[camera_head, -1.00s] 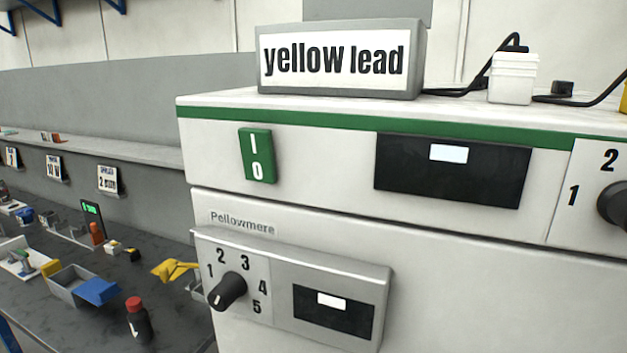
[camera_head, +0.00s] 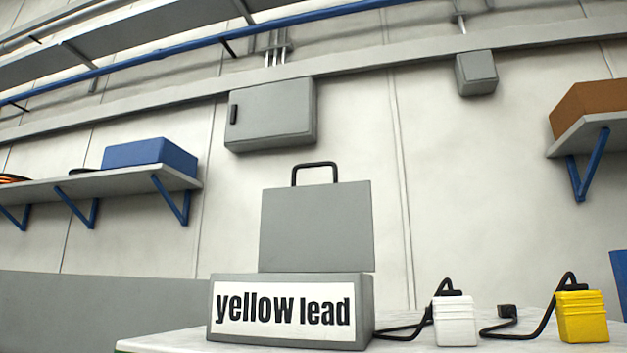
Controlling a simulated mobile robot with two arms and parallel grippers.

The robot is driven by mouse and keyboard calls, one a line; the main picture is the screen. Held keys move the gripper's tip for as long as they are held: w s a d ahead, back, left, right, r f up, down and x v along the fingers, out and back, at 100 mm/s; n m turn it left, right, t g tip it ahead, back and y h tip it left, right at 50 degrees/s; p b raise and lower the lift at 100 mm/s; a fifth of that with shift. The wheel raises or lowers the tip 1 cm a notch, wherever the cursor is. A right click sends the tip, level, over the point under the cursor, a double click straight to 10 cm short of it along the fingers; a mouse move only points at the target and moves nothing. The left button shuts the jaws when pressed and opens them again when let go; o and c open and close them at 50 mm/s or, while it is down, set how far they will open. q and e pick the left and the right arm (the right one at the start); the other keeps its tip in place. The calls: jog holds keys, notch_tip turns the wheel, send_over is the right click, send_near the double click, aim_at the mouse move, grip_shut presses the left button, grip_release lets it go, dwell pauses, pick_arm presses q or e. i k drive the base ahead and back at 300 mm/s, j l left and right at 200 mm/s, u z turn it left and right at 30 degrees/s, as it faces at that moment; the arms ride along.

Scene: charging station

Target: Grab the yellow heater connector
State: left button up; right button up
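The yellow connector (camera_head: 582,316) stands upright on the white top surface at the lower right. A black cable loops from its top and runs left to a small black plug (camera_head: 507,312). A white connector (camera_head: 454,320) of similar shape stands to its left, with its own black cable. A grey block with a "yellow lead" label (camera_head: 284,309) sits left of both. Neither of my grippers shows in this view.
A grey panel with a black handle (camera_head: 316,227) rises behind the label block. The white top surface (camera_head: 160,342) is bare at its left end. A wall shelf (camera_head: 110,184) holds a blue box; another shelf at right holds a brown box (camera_head: 592,103).

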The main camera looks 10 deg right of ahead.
aim_at(581, 317)
jog(key=z, duration=0.4)
jog(key=k+z, duration=0.15)
jog(key=z, duration=0.3)
jog(key=k+z, duration=0.1)
jog(key=z, duration=0.3)
jog(key=i+l+u, duration=0.15)
jog(key=l, duration=0.3)
jog(key=i+l+u, duration=0.2)
jog(key=l, duration=0.25)
jog(key=l+u, duration=0.15)
jog(key=l, duration=0.35)
jog(key=i, duration=0.05)
